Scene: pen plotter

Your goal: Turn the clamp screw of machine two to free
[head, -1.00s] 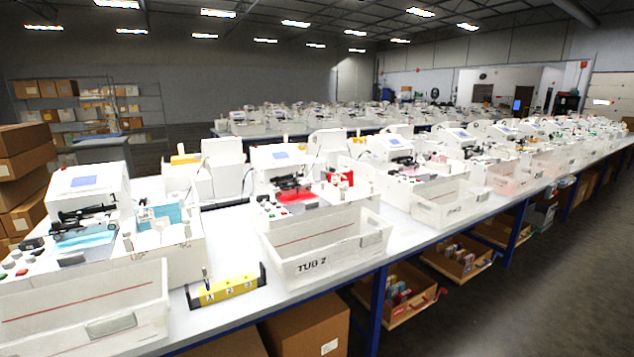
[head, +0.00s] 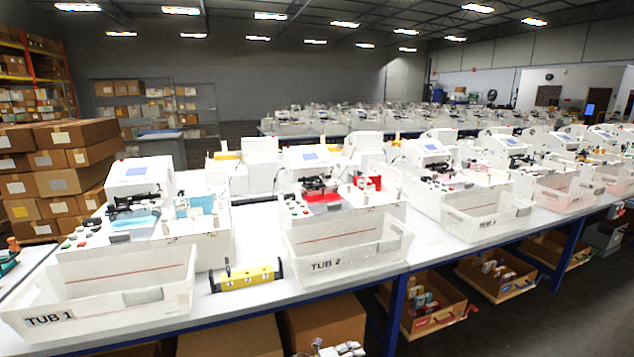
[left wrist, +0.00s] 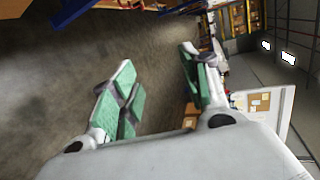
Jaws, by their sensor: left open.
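Machine two (head: 310,160) is the white machine with a blue screen and a red bed, standing on the long table behind the clear tub marked TUB 2 (head: 322,265). A dark carriage shows above its red bed (head: 322,196). I cannot make out its clamp screw at this distance. My left gripper (left wrist: 160,95) shows only in the left wrist view, open and empty, its green-padded fingers apart over bare floor.
A machine with a blue bed stands to the left behind the tub marked TUB 1 (head: 62,318). A yellow block with black ends (head: 246,278) lies between the two tubs. More machines and tubs continue right. Cardboard boxes (head: 75,180) are stacked at left.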

